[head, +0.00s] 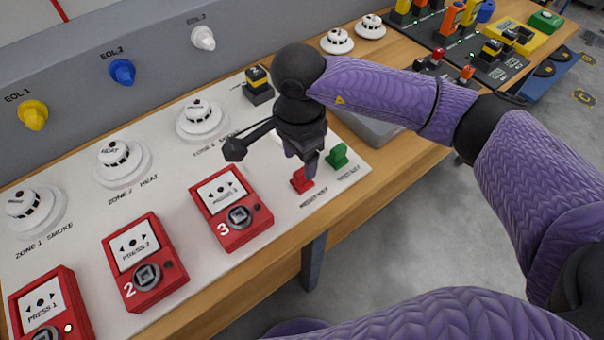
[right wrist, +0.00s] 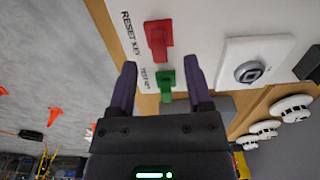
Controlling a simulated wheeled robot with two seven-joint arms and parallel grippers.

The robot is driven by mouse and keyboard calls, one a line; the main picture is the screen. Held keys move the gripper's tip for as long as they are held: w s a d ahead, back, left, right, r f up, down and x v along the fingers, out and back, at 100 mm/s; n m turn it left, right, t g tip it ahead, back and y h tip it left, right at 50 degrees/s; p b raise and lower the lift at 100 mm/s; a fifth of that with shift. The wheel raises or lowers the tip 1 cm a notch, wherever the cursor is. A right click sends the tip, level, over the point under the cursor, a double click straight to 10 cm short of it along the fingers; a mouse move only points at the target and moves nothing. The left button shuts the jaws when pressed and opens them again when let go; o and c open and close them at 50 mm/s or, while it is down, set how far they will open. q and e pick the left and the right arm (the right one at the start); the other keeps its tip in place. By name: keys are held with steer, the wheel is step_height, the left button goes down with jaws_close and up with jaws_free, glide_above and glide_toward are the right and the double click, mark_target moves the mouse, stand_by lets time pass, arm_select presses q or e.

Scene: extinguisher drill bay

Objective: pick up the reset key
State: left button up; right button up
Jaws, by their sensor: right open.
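The reset key (head: 301,184) is a red key standing on the white panel, beside its printed label. In the right wrist view the red reset key (right wrist: 160,38) lies ahead of the fingertips. A green test key (head: 337,155) stands beside it; in the right wrist view the green key (right wrist: 166,86) appears between the fingers. My right gripper (head: 308,168) points down just above the red key and overlaps its top in the head view. In the right wrist view my right gripper (right wrist: 161,68) is open, with nothing held. My left gripper is not in view.
Red call point 3 (head: 231,208) sits left of the keys, with call point 2 (head: 145,262) farther left. White detectors (head: 202,120) line the panel's back. A black-and-yellow block (head: 258,84) stands behind my right gripper. A grey tray (head: 370,128) lies right of the panel.

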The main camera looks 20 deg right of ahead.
mark_target(302, 171)
steer(key=f, duration=0.4)
steer(key=shift+d+f+b, duration=0.2)
steer(key=shift+d+b, duration=0.05)
steer(key=shift+b, duration=0.1)
steer(key=shift+r, duration=0.1)
jaws_close()
